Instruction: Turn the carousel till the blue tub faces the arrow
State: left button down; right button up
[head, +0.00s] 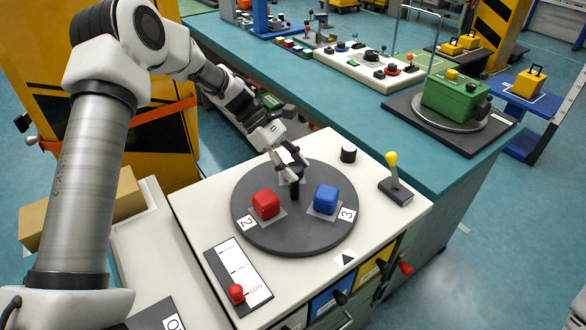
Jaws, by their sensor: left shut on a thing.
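The carousel (292,237) is a round dark turntable on a white worktop. The blue tub (326,198) sits on its right side beside label 3 (347,215). The red tub (265,203) sits on its left side beside label 2 (247,222). My right gripper is out of view.
A slider panel with a red knob (236,292) lies front left of the carousel. A black knob (348,153) and a yellow-tipped lever (392,170) stand to the right. A teal bench (290,75) with other devices runs behind.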

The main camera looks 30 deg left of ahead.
pick_arm(q)
jog(key=shift+s+f+m+g+b, duration=0.1)
jog(key=shift+f+m+g+b, duration=0.15)
jog(key=shift+m+g+b, duration=0.55)
jog(key=shift+f+m+g+b, duration=0.2)
jog(key=shift+m+g+b, duration=0.4)
jog(key=shift+m, duration=0.3)
jog(key=shift+m+g+y+b, duration=0.5)
jog(key=shift+m+g+b, duration=0.1)
jog(key=shift+m, duration=0.2)
jog(key=shift+r+m+g, duration=0.1)
jog(key=shift+m+g, duration=0.2)
jog(key=shift+m, duration=0.2)
jog(key=c, duration=0.6)
grip_release()
jog(key=shift+d, duration=0.1)
jog(key=shift+r, duration=0.15)
jog(key=shift+r, duration=0.1)
jog(key=v, duration=0.7)
jog(key=shift+r, duration=0.1)
